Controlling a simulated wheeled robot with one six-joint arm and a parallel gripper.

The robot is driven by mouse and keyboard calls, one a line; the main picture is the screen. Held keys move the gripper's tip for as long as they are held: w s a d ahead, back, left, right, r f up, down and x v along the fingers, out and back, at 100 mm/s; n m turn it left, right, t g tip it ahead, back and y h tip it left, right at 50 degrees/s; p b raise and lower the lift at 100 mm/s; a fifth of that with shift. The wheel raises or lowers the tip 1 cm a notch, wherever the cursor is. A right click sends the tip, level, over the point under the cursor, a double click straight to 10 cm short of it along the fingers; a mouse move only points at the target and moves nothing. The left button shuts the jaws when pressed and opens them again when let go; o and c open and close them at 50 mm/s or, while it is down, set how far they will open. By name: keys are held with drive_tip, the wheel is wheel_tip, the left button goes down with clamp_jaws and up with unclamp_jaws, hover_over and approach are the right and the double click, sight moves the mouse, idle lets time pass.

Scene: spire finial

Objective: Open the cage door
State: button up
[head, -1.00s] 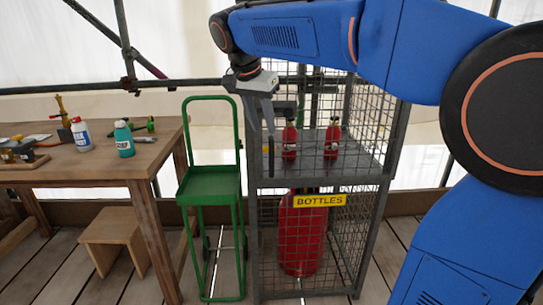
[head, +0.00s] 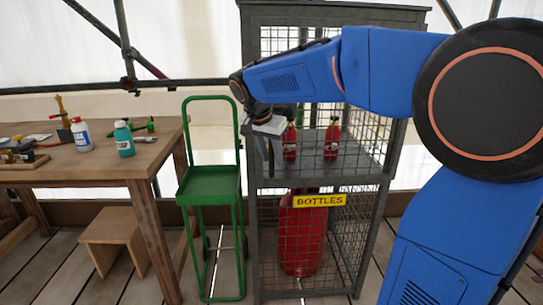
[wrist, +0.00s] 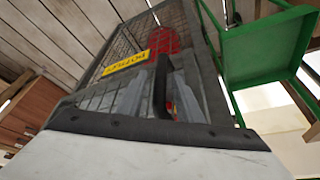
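The grey cage (head: 383,215) stands right of centre in the head view, with wire mesh sides and a yellow BOTTLES sign (head: 320,200) on its front. Its mesh front, the door (head: 268,240), appears closed. My gripper (head: 270,158) points down at the left side of the cage front, at upper compartment height. In the wrist view a dark upright handle (wrist: 160,85) lies between my two grey fingers, which look spread on either side of it. I see no clear grip on it. The handle is hard to separate from the fingers in the head view.
Two small red bottles (head: 332,140) stand on the cage shelf, and a large red cylinder (head: 302,240) stands below. A green trolley (head: 210,183) is close left of the cage. A wooden workbench (head: 75,170) with tools and a stool (head: 113,232) stand further left.

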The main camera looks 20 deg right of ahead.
clamp_jaws()
